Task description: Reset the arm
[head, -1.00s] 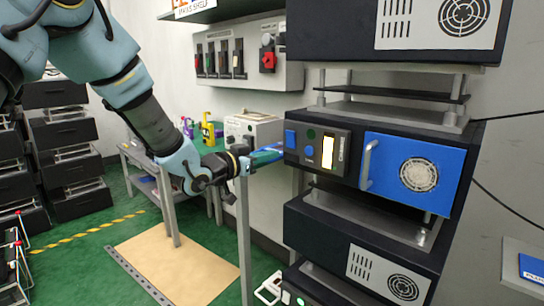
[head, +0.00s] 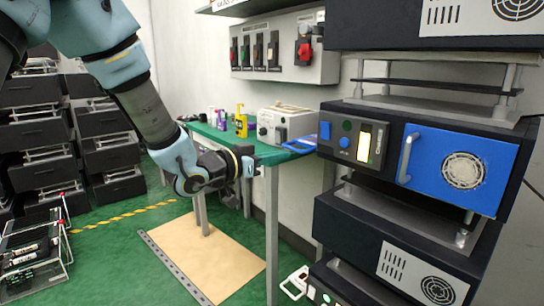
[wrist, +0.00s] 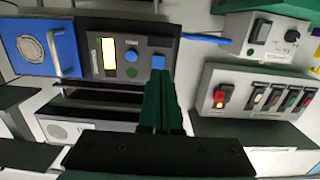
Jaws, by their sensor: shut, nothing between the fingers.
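My gripper (head: 248,166) is at the end of my blue and black arm, left of the equipment rack in the head view. In the wrist view the dark green fingers (wrist: 160,95) are together with nothing between them. They point toward the dark control panel (head: 352,136), with a clear gap in the head view.
A blue door (head: 440,150) with a grey handle adjoins the panel. A green-topped table (head: 240,146) stands behind my gripper. A switch box (head: 275,52) with a red switch is on the wall. Black drawers (head: 112,140) and a wire rack (head: 35,245) stand left.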

